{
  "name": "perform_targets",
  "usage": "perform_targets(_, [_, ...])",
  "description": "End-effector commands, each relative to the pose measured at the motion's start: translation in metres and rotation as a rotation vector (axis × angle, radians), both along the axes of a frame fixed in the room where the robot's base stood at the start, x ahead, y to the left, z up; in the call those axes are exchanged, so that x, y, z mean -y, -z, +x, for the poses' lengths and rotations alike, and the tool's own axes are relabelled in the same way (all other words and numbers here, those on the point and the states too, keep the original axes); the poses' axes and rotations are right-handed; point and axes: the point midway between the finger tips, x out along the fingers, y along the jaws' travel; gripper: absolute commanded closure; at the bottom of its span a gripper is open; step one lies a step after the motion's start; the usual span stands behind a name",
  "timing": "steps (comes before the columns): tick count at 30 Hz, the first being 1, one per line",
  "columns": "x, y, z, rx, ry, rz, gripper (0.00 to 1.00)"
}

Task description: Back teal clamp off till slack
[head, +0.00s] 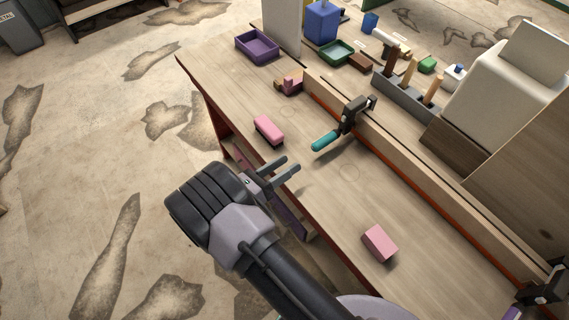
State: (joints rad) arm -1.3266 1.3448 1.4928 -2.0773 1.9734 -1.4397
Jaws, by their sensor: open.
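The teal clamp is a dark clamp (354,113) with a teal handle (325,141), set on the long wooden stringer (400,158) that runs across the bench. Its handle points down-left over the bench top. My gripper (291,167) is open and empty, with two grey fingers near the bench's front edge. It is apart from the teal handle, to its lower left. Whether the clamp's jaw presses tightly on the wood is too small to tell. Another dark clamp (543,288) is at the stringer's lower right end, partly cut off by the frame.
Pink blocks lie on the bench (268,130), (379,243). A wooden piece with a pink part (289,83) is near the stringer's far end. A purple tray (257,47), a green tray (337,52) and a grey tool holder (405,95) stand farther back.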

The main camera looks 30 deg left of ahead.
Motion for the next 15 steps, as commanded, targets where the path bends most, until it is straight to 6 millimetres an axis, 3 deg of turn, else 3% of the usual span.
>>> perform_targets(8, [0.000,0.000,-0.001,0.006,0.000,0.014,0.52])
perform_targets(15, [-0.006,-0.001,-0.017,0.219,0.000,0.528,0.52])
